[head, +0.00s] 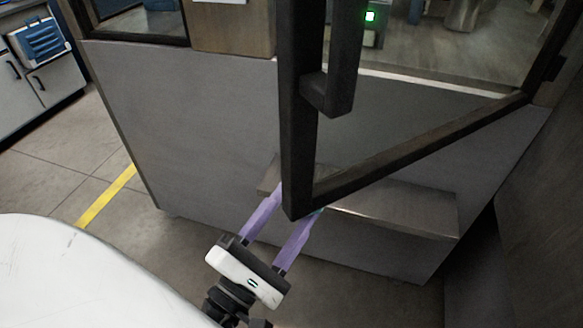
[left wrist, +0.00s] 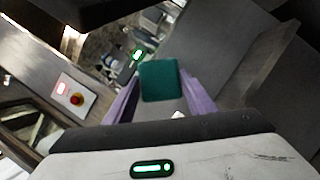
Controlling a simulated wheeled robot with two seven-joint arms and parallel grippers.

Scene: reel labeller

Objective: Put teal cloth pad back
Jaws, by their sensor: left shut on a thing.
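The teal cloth pad (left wrist: 160,81) is in the left wrist view, between the purple fingers of my left gripper (left wrist: 158,92), which is shut on it. In the head view my left gripper (head: 298,199) reaches up from the bottom, in front of the grey machine's lower panel. The corner of the dark door frame (head: 300,160) hides its fingertips and nearly all of the pad there; only a thin teal trace shows by the right finger. My right gripper is in neither view.
A metal ledge (head: 400,207) juts from the grey machine body (head: 190,120) close to the fingers. The dark-framed glass door stands out from the machine. A red button (left wrist: 76,99) shows in the left wrist view. Floor with a yellow line (head: 105,195) is clear at left.

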